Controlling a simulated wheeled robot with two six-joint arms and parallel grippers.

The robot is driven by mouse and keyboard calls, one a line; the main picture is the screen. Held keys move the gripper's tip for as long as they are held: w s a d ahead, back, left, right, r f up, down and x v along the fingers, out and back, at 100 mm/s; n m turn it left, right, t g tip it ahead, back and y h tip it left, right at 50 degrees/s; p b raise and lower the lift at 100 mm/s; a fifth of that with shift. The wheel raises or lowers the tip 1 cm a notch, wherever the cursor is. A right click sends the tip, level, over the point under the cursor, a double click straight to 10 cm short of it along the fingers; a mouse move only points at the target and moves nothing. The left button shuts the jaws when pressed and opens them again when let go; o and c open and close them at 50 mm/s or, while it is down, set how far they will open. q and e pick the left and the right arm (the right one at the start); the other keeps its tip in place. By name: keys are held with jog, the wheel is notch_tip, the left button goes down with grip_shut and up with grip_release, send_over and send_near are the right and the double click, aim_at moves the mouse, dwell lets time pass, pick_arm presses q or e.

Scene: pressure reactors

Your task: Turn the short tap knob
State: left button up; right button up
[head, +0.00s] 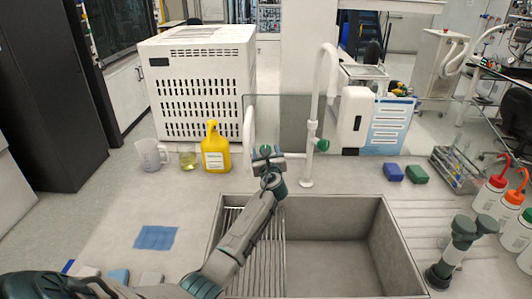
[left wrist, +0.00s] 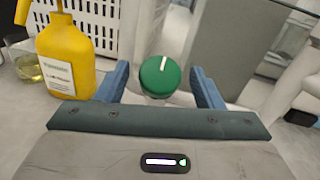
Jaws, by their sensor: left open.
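The short tap (head: 248,128) is a white curved pipe behind the sink's left side, with a green round knob (head: 266,149). In the left wrist view the green knob (left wrist: 160,76) faces me, its white mark tilted slightly right of upright. My left gripper (head: 267,161) reaches up to this knob over the sink's left part. Its blue fingers (left wrist: 160,88) are open, one on each side of the knob, with gaps visible on both sides. I cannot tell how deep the knob sits between them. My right gripper is not in view.
The tall white tap (head: 312,130) with another green knob (head: 322,145) stands just right. A yellow bottle (head: 215,150), a beaker (head: 188,159) and a jug (head: 152,155) stand left. The sink (head: 375,240) lies below. Blue (head: 393,172) and green (head: 417,174) blocks lie right.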

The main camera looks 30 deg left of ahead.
pick_arm(q)
jog(key=c, duration=1)
